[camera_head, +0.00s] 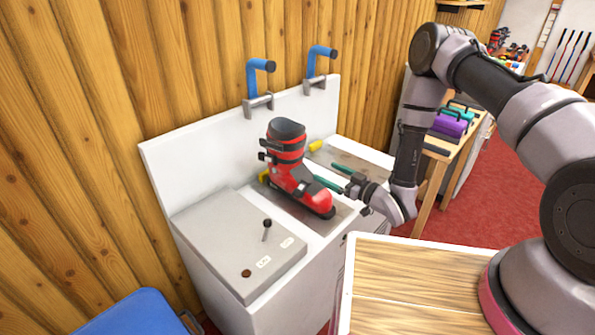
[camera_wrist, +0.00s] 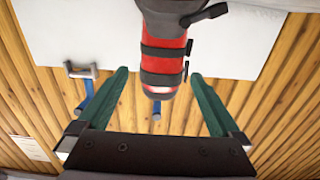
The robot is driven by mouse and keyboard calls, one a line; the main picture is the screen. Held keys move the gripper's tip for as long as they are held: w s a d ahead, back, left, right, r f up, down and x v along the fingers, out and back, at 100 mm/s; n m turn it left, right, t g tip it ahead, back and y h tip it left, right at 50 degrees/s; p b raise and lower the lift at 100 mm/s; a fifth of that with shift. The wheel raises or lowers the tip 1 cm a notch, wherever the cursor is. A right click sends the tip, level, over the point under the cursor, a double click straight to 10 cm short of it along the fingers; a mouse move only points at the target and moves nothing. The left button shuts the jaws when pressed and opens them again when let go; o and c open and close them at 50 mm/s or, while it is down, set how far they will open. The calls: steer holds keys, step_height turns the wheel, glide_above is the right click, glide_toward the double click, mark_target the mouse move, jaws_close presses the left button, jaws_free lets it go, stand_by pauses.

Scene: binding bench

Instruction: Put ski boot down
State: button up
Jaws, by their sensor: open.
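The red and black ski boot (camera_head: 290,172) stands upright on a grey plate (camera_head: 330,222) set in the white bench, its toe toward the lower right. My gripper (camera_head: 323,171) is open to the right of the boot, its green fingers pointing toward it. In the wrist view the boot (camera_wrist: 163,60) appears upside down between the two fingers of my gripper (camera_wrist: 160,72), with a visible gap on each side. I see no finger touching it. The boot's far side is hidden.
A grey box with a small lever (camera_head: 230,245) sits left of the boot. Blue-handled clamps (camera_head: 253,80) rise from the white back panel (camera_head: 210,140). A second plate (camera_head: 362,165) lies to the right, empty. A wooden-topped surface (camera_head: 415,285) is in front.

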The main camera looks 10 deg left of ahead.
glide_toward(299, 158)
steer(key=shift+w+a+f, duration=0.2)
steer(key=shift+w+a, duration=0.15)
steer(key=shift+a, duration=0.2)
steer(key=shift+w+a+f, duration=0.2)
steer(key=shift+w+a, duration=0.15)
steer(key=shift+a, duration=0.25)
steer(key=x, duration=0.4)
steer(key=shift+s+r, duration=0.1)
steer(key=shift+r, duration=0.25)
steer(key=shift+w+a, duration=0.4)
steer(key=shift+a, duration=0.1)
jaws_close()
